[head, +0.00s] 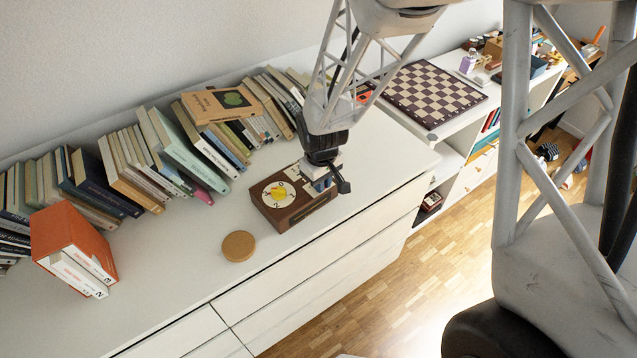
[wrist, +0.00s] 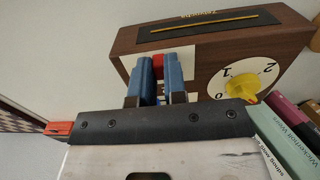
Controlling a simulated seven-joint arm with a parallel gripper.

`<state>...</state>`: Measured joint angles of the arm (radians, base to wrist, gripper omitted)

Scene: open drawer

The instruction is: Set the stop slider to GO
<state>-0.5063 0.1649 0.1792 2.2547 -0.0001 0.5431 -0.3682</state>
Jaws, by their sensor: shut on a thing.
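A brown wooden box (head: 297,213) stands on the white dresser top. Its upper face carries a white dial with a yellow knob (head: 278,191). The box also fills the upper part of the wrist view (wrist: 205,42). My gripper (head: 321,184) is over the right end of the box. In the wrist view its blue fingers (wrist: 160,68) are shut on a small red slider piece (wrist: 158,62) at a cream panel (wrist: 183,62) beside the dial (wrist: 240,80). The fingers hide most of the panel, and I cannot read STOP or GO. The head view hides the slider behind my gripper.
A round tan disc (head: 238,246) lies left of the box. A chessboard (head: 432,95) lies on the lower shelf to the right. The dresser's front edge is close to the box.

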